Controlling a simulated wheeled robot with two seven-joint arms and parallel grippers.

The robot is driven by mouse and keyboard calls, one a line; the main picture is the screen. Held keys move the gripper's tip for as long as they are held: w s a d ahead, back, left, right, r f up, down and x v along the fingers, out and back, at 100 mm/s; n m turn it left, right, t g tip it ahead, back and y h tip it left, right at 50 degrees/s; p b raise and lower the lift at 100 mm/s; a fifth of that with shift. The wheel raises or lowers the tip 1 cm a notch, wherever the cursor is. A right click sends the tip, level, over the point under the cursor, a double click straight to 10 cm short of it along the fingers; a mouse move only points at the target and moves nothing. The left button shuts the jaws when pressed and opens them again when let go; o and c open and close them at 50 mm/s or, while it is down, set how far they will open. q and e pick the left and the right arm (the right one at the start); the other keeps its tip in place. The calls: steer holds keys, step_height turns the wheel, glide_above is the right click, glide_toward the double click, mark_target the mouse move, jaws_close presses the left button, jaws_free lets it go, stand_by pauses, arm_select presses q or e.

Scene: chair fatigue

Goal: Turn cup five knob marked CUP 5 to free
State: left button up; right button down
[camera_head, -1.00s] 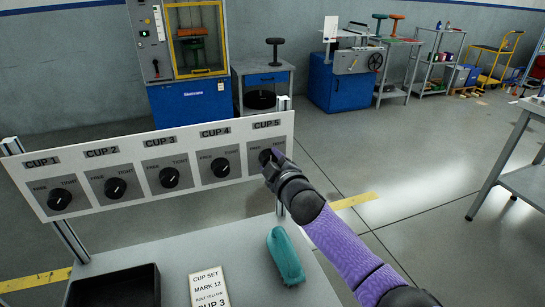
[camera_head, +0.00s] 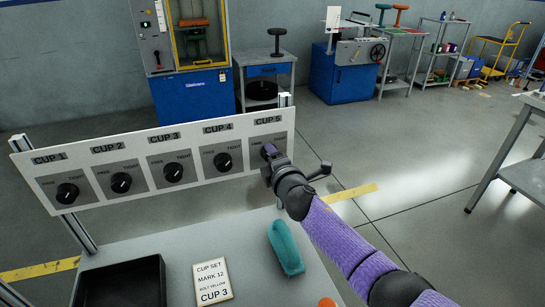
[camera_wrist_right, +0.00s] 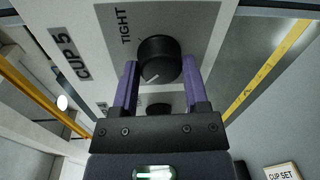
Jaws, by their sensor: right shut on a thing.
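The CUP 5 knob (camera_wrist_right: 158,55) is a round black knob on a grey plate. My right gripper (camera_wrist_right: 158,64) is shut on it, with one purple finger on each side. The knob's white pointer line is at the lower left of its face in the wrist view, away from the word TIGHT; the word FREE is hard to make out there. In the head view my right gripper (camera_head: 268,155) is at the right end of the white knob panel (camera_head: 140,139), below the CUP 5 label (camera_head: 268,120), and hides most of the knob. My left gripper is out of view.
Knobs CUP 1 (camera_head: 67,193) to CUP 4 (camera_head: 224,161) line the panel to the left. Below are a black tray (camera_head: 120,262), a CUP 3 card (camera_head: 212,282) and a teal object (camera_head: 285,247). Open floor lies to the right.

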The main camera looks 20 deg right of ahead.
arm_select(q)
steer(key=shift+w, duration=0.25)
arm_select(e)
steer(key=shift+f+n, duration=0.1)
steer(key=shift+n, duration=0.3)
steer(key=shift+c, duration=0.5)
jaws_free()
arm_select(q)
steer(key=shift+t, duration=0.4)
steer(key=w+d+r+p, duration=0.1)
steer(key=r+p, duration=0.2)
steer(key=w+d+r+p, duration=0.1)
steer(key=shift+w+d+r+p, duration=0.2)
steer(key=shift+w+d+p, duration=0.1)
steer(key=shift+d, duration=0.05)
arm_select(e)
steer(key=s, duration=0.9)
steer(key=shift+s+d+r, duration=0.15)
steer(key=shift+s+r, duration=0.25)
steer(key=shift+r, duration=0.05)
